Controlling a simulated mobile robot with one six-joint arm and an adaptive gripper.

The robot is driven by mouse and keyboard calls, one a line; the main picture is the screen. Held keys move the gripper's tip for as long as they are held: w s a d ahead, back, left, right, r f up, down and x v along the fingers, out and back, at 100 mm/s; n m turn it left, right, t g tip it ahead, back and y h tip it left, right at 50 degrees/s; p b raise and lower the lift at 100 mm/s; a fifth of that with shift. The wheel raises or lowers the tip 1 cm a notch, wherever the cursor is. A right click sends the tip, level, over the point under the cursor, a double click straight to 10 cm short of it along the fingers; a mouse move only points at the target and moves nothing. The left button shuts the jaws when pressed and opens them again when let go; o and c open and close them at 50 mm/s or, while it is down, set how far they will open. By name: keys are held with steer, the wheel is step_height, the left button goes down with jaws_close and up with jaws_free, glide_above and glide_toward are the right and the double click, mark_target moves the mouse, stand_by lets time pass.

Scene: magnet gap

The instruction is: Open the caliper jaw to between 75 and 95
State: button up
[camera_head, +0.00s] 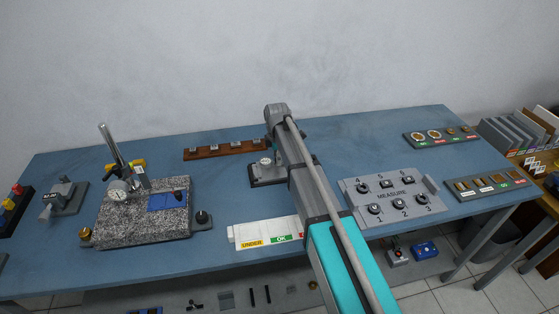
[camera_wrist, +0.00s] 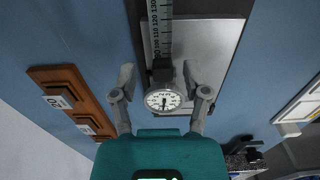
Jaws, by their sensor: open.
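The caliper (camera_head: 265,162) lies on a dark base at the middle of the blue bench, partly hidden by my arm in the head view. In the wrist view its scale (camera_wrist: 159,35) runs up the picture, with numbers up to about 130 readable. Its round white dial (camera_wrist: 163,99) and dark slider sit at the lower end of the visible scale. My gripper (camera_wrist: 159,78) is open, with one finger on each side of the slider and dial. I see gaps beside the slider; finger contact cannot be told. The jaw opening cannot be read.
A wooden block rack (camera_head: 225,149) stands left of the caliper. A granite plate (camera_head: 145,212) with a dial stand is further left. A MEASURE panel (camera_head: 392,195) is to the right, and an UNDER/OK strip (camera_head: 265,233) lies in front. Bare bench separates them.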

stand_by(0.3)
jaws_close()
stand_by(0.4)
